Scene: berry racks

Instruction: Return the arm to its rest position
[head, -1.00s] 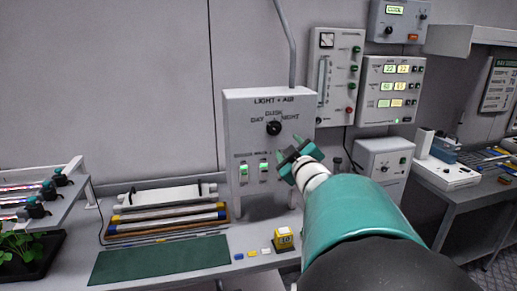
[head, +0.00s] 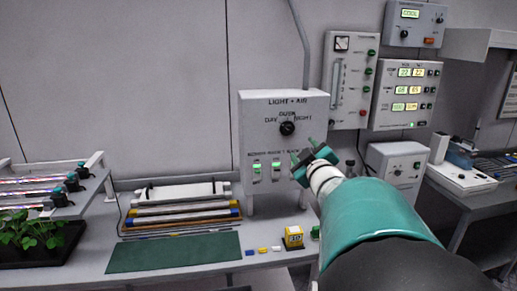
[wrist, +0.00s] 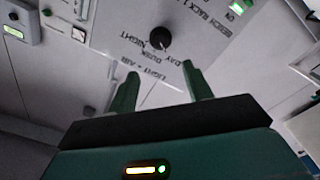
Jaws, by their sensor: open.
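My gripper (head: 314,155) is in front of the right side of the white "LIGHT + AIR" control box (head: 262,105) in the head view. Its two green fingers are apart with nothing between them. In the wrist view the gripper (wrist: 160,88) points toward the same box, which appears upside down. The black rotary knob (head: 287,128) is on the box's face, and it also shows in the wrist view (wrist: 160,38), beyond the fingers. Two green-lit switches (head: 266,172) sit below the knob. My teal arm reaches in from the lower right.
Plants (head: 35,232) stand at left. Panels with displays (head: 405,95) hang at right. A second bench is at far right.

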